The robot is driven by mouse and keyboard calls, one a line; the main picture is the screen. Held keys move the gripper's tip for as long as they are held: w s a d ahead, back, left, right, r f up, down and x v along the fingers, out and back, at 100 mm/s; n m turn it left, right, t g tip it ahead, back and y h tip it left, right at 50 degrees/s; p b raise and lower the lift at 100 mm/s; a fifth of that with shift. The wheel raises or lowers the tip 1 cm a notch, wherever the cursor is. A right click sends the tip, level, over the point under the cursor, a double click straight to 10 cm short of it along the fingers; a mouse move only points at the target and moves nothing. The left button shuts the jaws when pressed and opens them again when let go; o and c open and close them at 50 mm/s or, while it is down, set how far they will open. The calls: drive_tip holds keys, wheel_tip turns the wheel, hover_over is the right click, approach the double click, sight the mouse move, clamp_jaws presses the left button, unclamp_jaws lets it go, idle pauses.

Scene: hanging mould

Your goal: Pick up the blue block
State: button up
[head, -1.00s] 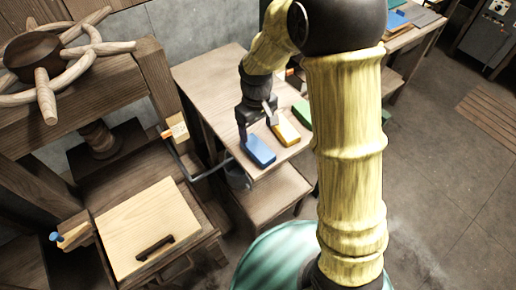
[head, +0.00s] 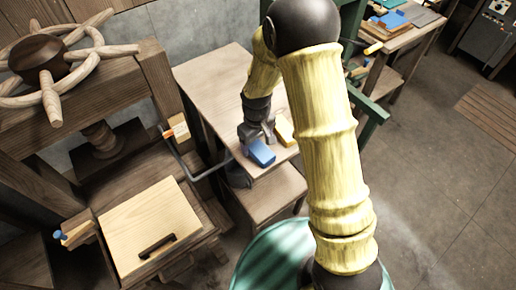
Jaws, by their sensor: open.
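The blue block (head: 262,153) lies near the front edge of the wooden table (head: 205,75), left of a yellow block (head: 284,130). My gripper (head: 256,137) is open and low at the far end of the blue block, pointing down. Its fingers appear to be at the two sides of the block's far end. I cannot tell whether they touch it. The right finger is in the narrow space near the yellow block. The far end of the blue block is partly hidden by the gripper.
A wooden press with a spoked wheel (head: 52,75) and a pale board with a black handle (head: 150,232) stand at the left. A green frame (head: 372,120) stands behind my arm.

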drive_tip(key=shift+w+f, duration=0.1)
drive_tip(key=shift+f, duration=1.35)
drive_tip(key=shift+c, duration=0.3)
drive_tip(key=c, duration=1.1)
